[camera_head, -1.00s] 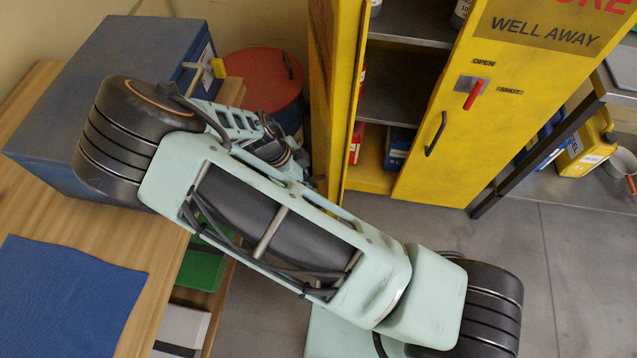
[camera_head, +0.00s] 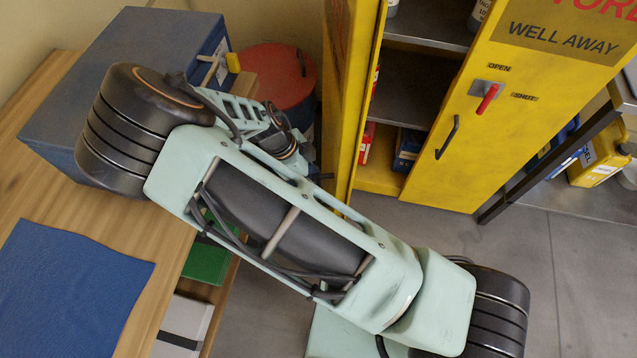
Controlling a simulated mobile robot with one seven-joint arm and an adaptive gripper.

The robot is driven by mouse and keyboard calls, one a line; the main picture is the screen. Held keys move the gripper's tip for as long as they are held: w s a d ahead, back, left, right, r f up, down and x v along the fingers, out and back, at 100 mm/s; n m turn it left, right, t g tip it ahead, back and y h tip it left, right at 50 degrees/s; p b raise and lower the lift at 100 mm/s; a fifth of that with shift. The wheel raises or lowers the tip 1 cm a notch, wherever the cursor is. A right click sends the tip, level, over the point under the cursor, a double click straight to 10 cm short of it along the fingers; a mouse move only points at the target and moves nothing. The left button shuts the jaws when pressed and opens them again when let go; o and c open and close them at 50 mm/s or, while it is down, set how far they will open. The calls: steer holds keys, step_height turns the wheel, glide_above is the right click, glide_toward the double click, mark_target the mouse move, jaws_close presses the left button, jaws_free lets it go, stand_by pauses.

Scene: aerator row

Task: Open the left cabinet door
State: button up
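The yellow cabinet stands at the upper right. Its left door (camera_head: 347,100) is swung open and seen nearly edge-on, with the dark shelves showing beside it. Its right door (camera_head: 500,105) looks closed and carries a black handle (camera_head: 447,137) and a red lever (camera_head: 487,99) between OPEN and SHUT labels. My pale green arm crosses the middle of the picture. My gripper end (camera_head: 290,147) is beside the left door, largely hidden behind my arm. I cannot make out its fingers or any contact with the door.
A blue box (camera_head: 110,70) stands on the wooden bench (camera_head: 40,170) at left, near a blue mat (camera_head: 75,290). A red-lidded drum (camera_head: 270,75) stands behind my arm. A dark-framed rack with a yellow jug (camera_head: 597,160) is at right. Grey floor (camera_head: 420,230) is clear before the cabinet.

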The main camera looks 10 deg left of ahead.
steer(key=v, duration=0.5)
steer(key=shift+r, duration=0.3)
